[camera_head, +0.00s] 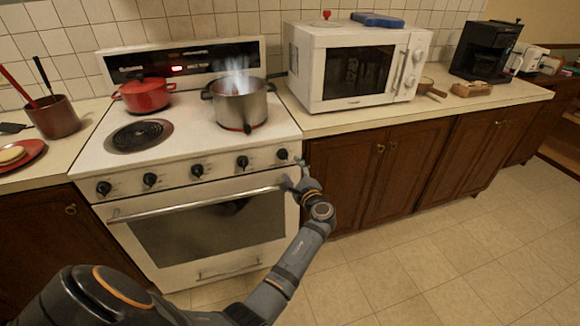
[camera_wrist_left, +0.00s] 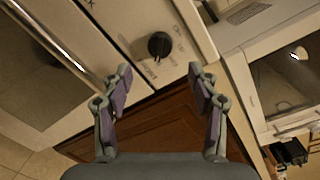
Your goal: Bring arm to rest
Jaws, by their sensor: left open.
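My left arm reaches in from the bottom left of the head view, and its gripper (camera_head: 300,176) is at the right front corner of the white stove (camera_head: 188,190), near the rightmost control knob (camera_head: 282,154). In the left wrist view the two fingers of the left gripper (camera_wrist_left: 160,92) are spread apart with nothing between them. The black knob (camera_wrist_left: 159,45) shows beyond the fingertips, apart from them. My right gripper is in neither view.
A steaming steel pot (camera_head: 240,106) and a red pot (camera_head: 144,95) stand on the stove. The oven handle (camera_head: 195,204) runs just left of the gripper. A white microwave (camera_head: 304,70) stands on the counter to the right. The tiled floor (camera_head: 440,260) is clear.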

